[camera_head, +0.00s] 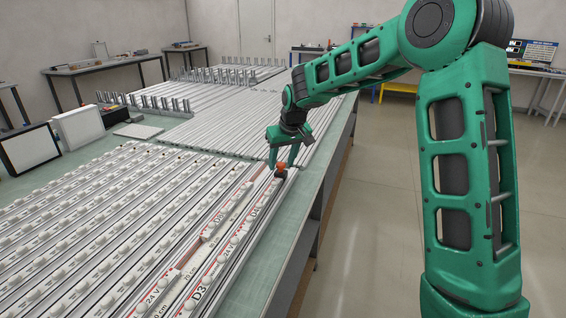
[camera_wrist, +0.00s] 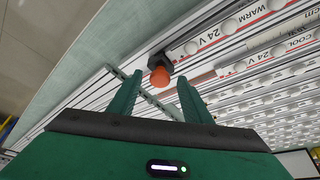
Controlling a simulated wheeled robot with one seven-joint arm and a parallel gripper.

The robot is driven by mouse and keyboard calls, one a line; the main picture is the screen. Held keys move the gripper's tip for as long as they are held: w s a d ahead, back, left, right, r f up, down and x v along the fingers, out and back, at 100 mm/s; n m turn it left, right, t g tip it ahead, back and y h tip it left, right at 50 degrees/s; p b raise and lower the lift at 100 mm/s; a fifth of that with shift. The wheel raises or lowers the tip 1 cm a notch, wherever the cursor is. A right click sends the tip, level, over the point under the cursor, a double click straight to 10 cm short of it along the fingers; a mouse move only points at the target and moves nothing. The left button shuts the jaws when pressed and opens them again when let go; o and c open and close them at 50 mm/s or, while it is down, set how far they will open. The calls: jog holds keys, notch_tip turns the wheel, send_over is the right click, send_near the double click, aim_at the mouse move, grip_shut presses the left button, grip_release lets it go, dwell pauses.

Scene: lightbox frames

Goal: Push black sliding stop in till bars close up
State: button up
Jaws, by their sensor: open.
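The black sliding stop (camera_wrist: 155,62) has an orange knob (camera_wrist: 161,77) and sits in a metal rail. In the head view the knob (camera_head: 281,168) shows at the far end of the front-right row. White light bars (camera_wrist: 215,38) marked "24 V" and "WARM" lie in line with the stop, its inner face close to the nearest bar end. I cannot tell if they touch. My gripper (camera_head: 283,166) is above the stop, pointing down. In the wrist view its open fingers (camera_wrist: 160,84) stand either side of the knob, with nothing held. Contact is unclear.
More rails with white bars (camera_head: 90,215) fill the table to the left. Empty rails (camera_head: 225,125) and upright metal pegs (camera_head: 210,75) lie beyond. The green table edge (camera_head: 265,265) runs close on the right, with open floor (camera_head: 385,200) past it.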

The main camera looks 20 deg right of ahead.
grip_shut()
jog(key=shift+s+a, duration=0.75)
jog(key=shift+s, duration=0.2)
grip_release()
jog(key=shift+r, duration=0.1)
jog(key=v, duration=1)
jog(key=shift+r, duration=0.15)
jog(key=shift+s+d, duration=0.1)
